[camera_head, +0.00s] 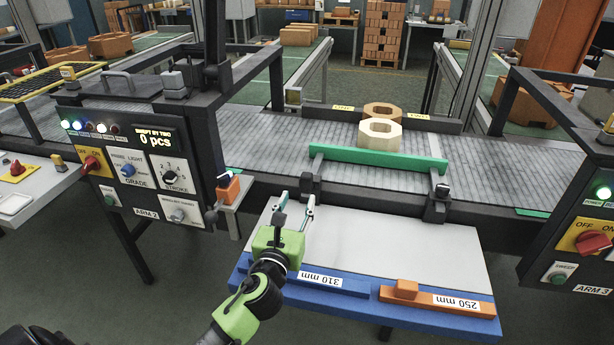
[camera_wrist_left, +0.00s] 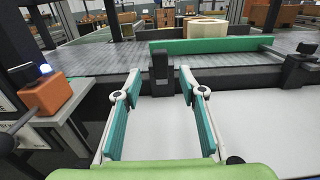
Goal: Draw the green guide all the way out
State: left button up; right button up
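The green guide (camera_head: 378,161) is a long bar lying across the near side of the grey roller conveyor, held at two black brackets. It also shows in the left wrist view (camera_wrist_left: 212,45), beyond my fingers. My left gripper (camera_head: 295,203) is over the pale shelf in front of the conveyor, near the left black bracket (camera_head: 310,184). In the left wrist view the two teal-padded fingers (camera_wrist_left: 158,88) are apart with nothing between them. The bracket (camera_wrist_left: 160,73) stands just beyond the fingertips, and the gripper is apart from the guide. My right gripper is not in view.
Octagonal blocks (camera_head: 380,133) stand on the conveyor behind the guide. A blue guide marked 310 mm (camera_head: 345,284) and an orange one marked 250 mm (camera_head: 455,302) lie along the shelf's front edge. A control panel (camera_head: 140,165) stands left. The shelf's middle is clear.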

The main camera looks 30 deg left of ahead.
aim_at(305, 182)
pick_arm(q)
jog(key=x, duration=0.4)
jog(key=shift+w, duration=0.15)
jog(key=x, duration=0.5)
jog(key=shift+w+f, duration=0.1)
jog(key=shift+w, duration=0.1)
jog(key=shift+w+a, duration=0.15)
jog(key=shift+w, duration=0.3)
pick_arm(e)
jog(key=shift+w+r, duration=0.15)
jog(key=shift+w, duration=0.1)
pick_arm(q)
grip_shut()
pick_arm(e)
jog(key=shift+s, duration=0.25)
